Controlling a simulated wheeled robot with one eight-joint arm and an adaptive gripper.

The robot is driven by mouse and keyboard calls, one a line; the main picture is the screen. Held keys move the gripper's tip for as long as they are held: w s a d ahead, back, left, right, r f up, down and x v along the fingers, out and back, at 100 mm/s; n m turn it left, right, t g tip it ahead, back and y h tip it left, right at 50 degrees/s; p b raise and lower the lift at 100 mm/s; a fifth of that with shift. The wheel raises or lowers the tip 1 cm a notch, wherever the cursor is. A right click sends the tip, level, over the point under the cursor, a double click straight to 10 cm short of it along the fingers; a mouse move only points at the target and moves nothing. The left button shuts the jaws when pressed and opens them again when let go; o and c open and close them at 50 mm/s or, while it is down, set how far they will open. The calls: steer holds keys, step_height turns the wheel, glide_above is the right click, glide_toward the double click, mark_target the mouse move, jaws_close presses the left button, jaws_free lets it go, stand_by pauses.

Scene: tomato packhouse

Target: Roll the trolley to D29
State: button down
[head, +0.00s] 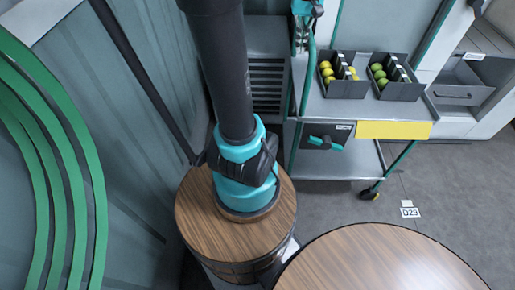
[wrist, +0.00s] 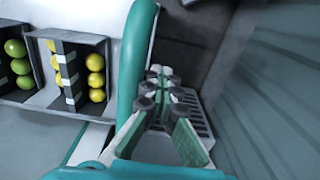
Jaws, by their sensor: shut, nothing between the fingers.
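The trolley (head: 345,112) is a grey two-deck cart with teal posts, standing at upper right in the head view. Its teal handle (head: 308,75) rises at its left end; the curved handle bar also shows in the wrist view (wrist: 134,70). The white D29 floor label (head: 410,212) lies on the grey floor, just right of the trolley's visible front wheel (head: 369,193). My gripper (wrist: 166,100) is shut and empty, close beside the handle bar in the wrist view; I cannot tell whether they touch. In the head view it is partly cut off at the top edge.
Two dark boxes of yellow (head: 342,86) and green (head: 394,86) fruit ride on the trolley's top deck. A yellow panel (head: 393,130) hangs on its front. A grey slatted unit (head: 267,85) stands left of it. White cabinets (head: 468,85) stand behind right. Floor right of the label is clear.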

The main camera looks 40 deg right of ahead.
steer(key=shift+s+d, duration=0.8)
steer(key=shift+d, duration=0.25)
steer(key=s+d, duration=0.9)
steer(key=d, duration=0.4)
steer(key=shift+s, duration=0.2)
step_height(320, 180, up, 10)
steer(key=s+d, duration=0.1)
steer(key=shift+d, duration=0.25)
stand_by(1.7)
stand_by(0.4)
